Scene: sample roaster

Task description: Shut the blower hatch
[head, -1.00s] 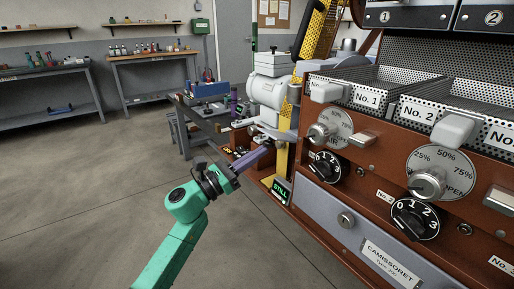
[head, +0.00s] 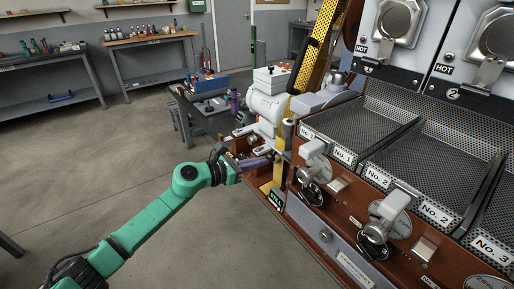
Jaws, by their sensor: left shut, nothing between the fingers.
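My left gripper (head: 266,160) reaches in on the green arm. Its grey fingers are shut and empty, beside the yellow upright at the left end of the brown roaster bench. A white rounded machine (head: 264,107), which looks like the blower, stands just beyond and above the gripper, with a pale box (head: 270,78) on top. Small metal parts (head: 250,131) show at its lower front, close above my fingers. The hatch is too small and partly covered to make out, so I cannot tell whether it is open. My right gripper is out of view.
The roaster bench (head: 345,215) fills the right, with perforated trays (head: 415,118), levers and dials along its front. A grey worktable (head: 212,107) stands beyond.

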